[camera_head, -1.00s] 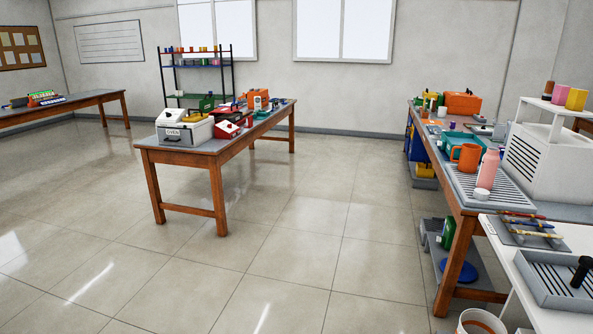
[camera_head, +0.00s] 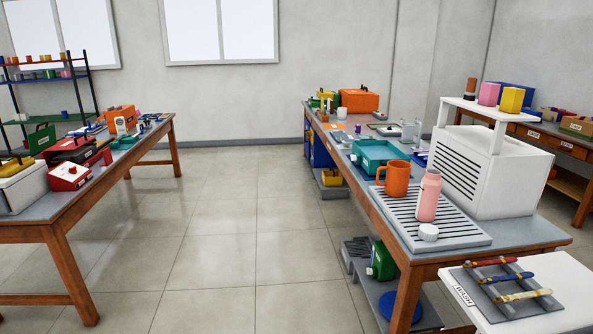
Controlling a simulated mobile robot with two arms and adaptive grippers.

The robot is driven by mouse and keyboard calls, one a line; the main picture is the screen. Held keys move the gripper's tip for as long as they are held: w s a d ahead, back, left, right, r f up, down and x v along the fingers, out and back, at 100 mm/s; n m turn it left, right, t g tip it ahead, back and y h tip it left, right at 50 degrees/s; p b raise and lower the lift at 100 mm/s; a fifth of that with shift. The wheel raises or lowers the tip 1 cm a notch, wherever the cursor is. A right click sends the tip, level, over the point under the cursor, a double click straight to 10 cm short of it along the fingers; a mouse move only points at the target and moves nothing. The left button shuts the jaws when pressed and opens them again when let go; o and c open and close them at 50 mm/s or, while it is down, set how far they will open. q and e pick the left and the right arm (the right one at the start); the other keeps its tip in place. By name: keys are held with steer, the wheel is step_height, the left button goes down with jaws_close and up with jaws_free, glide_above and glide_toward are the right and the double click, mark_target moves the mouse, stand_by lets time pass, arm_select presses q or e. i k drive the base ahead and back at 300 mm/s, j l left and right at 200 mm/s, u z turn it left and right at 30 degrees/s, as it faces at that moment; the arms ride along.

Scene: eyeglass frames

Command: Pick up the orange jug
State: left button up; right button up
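The orange jug (camera_head: 397,180) stands upright on a grey slatted drain tray (camera_head: 462,243) on the right-hand workbench. Its handle points to the left. A pink bottle (camera_head: 428,197) stands close to its right, and a small white round cap or lid (camera_head: 428,233) lies in front of the bottle. A teal open bin (camera_head: 373,154) is just behind the jug. Neither of my grippers shows in the head view.
A white slatted box (camera_head: 490,170) stands right of the jug. A white table (camera_head: 560,290) with coloured tools on a grey rack is at the front right. Another wooden bench (camera_head: 60,226) is at the left. Clear tiled floor (camera_head: 225,240) lies between the benches.

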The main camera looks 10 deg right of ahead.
mark_target(398, 172)
steer(key=i+z, duration=0.25)
steer(key=i, duration=0.25)
steer(key=i+j+z, duration=0.1)
steer(key=i+z, duration=0.15)
steer(key=i, duration=0.2)
steer(key=i+j+z, duration=0.25)
steer(key=i, duration=0.2)
